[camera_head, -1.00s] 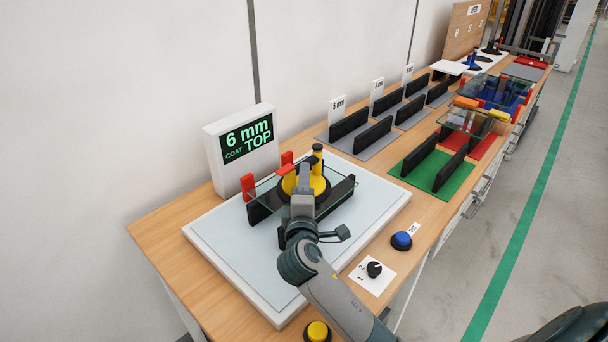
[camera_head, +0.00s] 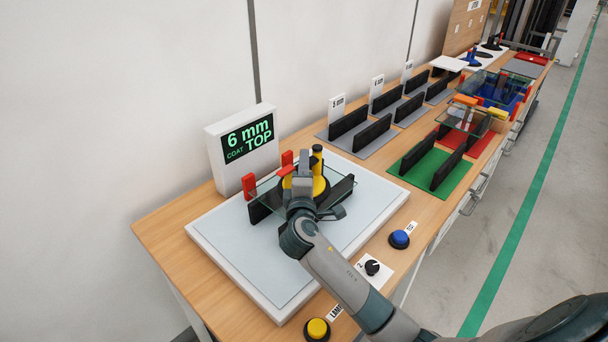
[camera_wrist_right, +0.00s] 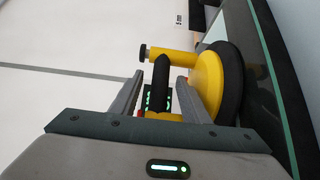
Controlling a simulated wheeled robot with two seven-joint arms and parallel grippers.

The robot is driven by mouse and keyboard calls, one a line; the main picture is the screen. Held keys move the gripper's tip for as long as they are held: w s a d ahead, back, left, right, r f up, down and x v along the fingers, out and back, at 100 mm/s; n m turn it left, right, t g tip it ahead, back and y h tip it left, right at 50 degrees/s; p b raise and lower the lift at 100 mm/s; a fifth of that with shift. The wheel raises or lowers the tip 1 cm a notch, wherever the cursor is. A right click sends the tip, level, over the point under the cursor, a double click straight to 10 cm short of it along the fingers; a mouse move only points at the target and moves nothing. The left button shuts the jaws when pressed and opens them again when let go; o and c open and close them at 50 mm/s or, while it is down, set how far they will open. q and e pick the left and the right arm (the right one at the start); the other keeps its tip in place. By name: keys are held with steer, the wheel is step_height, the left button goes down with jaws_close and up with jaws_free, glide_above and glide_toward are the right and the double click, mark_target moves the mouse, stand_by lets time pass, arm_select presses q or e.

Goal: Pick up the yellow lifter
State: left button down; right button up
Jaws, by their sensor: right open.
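The yellow lifter (camera_head: 318,171) has a round yellow and black suction pad and a black handle. It sits on a glass pane (camera_head: 345,198) held in black rests on the white platform. In the right wrist view the lifter's yellow pad (camera_wrist_right: 208,82) lies to the right and its black handle (camera_wrist_right: 161,84) lies between the fingers. My right gripper (camera_head: 304,178) is at the lifter, and its fingers (camera_wrist_right: 158,90) are open on either side of the handle. In the head view my arm hides part of the lifter. My left gripper is not in view.
A display reading "6 mm COAT TOP" (camera_head: 246,145) stands behind the platform (camera_head: 235,255). Red blocks (camera_head: 249,186) stand by the glass. Blue (camera_head: 399,239) and yellow (camera_head: 317,329) buttons and a knob (camera_head: 372,268) line the front. Black racks (camera_head: 433,170) stand further right.

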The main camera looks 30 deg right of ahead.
steer(key=shift+w+d, duration=0.2)
steer(key=shift+w, duration=0.15)
jaws_close()
stand_by(1.4)
steer(key=shift+r, duration=0.2)
